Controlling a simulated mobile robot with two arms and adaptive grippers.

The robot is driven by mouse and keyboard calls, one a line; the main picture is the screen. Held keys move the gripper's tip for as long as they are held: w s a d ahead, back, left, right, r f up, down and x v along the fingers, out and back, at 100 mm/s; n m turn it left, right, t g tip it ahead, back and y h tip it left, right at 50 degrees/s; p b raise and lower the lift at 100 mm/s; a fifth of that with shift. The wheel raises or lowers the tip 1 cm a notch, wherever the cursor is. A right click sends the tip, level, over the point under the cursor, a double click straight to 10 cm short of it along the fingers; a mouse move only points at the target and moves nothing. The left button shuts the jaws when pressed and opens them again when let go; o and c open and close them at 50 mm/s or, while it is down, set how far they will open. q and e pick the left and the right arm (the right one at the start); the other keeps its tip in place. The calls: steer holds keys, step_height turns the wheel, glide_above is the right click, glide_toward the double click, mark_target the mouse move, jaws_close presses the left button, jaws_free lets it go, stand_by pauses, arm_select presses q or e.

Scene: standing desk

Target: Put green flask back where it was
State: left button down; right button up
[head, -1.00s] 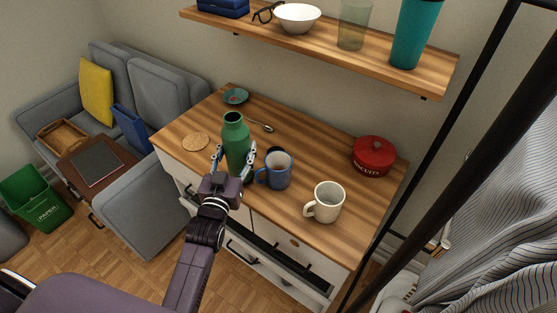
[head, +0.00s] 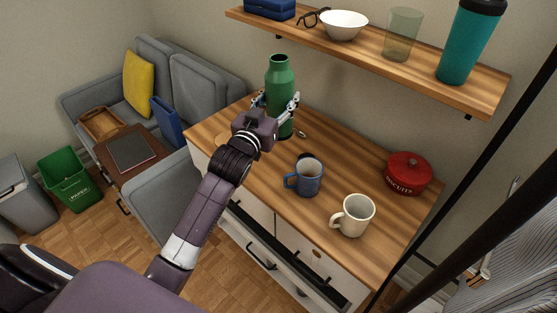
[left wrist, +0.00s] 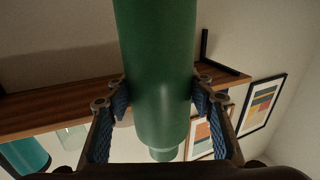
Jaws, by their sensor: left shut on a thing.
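The green flask (head: 280,75) is upright over the back left part of the wooden desk top, below and in front of the wall shelf. My left gripper (head: 277,108) is shut on it, with a finger on each side of its body. The gripper hides part of the flask's lower body, and I cannot tell whether its base touches the desk. In the left wrist view the flask (left wrist: 160,75) stands between the two fingers (left wrist: 160,105), with the shelf behind. My right gripper is not in view.
A blue mug (head: 308,178), a cream mug (head: 354,215) and a red biscuit tin (head: 408,173) stand on the desk (head: 270,190). The shelf (head: 375,52) holds a white bowl (head: 344,25), a clear glass (head: 403,35) and a teal tumbler (head: 468,45). A cork coaster is mostly hidden.

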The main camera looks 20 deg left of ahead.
arm_select(q)
steer(key=r, duration=0.2)
steer(key=w+a+r, duration=0.1)
steer(key=r, duration=0.1)
steer(key=w+r, duration=0.1)
steer(key=r, duration=0.2)
steer(key=shift+a+r+b, duration=0.1)
steer(key=shift+a+b, duration=0.25)
step_height(320, 180, down, 15)
steer(key=shift+r+b, duration=0.2)
steer(key=shift+b, duration=0.2)
steer(key=shift+f+b, duration=0.3)
steer(key=shift+f, duration=2.2)
steer(key=c, duration=1.4)
jaws_free()
steer(key=shift+a+f, duration=0.1)
steer(key=shift+f, duration=0.25)
steer(key=o, duration=0.5)
steer(key=shift+r, duration=0.1)
steer(key=shift+c, duration=0.2)
